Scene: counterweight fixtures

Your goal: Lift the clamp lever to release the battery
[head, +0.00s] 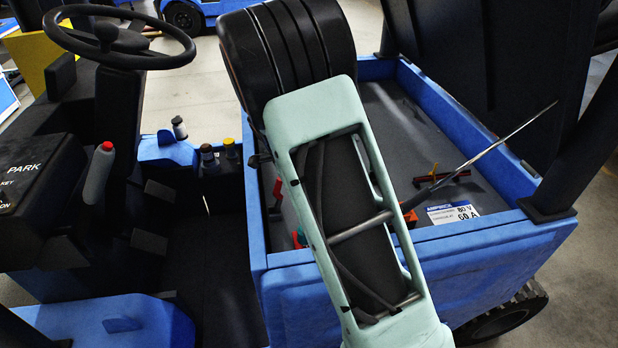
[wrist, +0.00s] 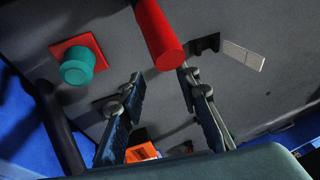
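My gripper (wrist: 159,78) is open and empty in the wrist view, its two dark fingers spread apart. A red cylindrical handle (wrist: 160,36), likely the clamp lever's grip, shows just beyond the fingertips, its round end nearest the right finger. Whether it touches that finger is unclear. A grey surface (wrist: 220,85), likely the battery top, lies behind. In the head view my arm hides the gripper and much of the blue-walled battery bay (head: 490,250). A dark red bar with a yellow piece (head: 440,179) lies in the bay.
A teal knob on a red square (wrist: 78,66) stands left of the fingers. An orange part (wrist: 142,152) shows low between them. A thin metal rod (head: 490,148) slants over the bay. A steering wheel (head: 120,45) stands at left.

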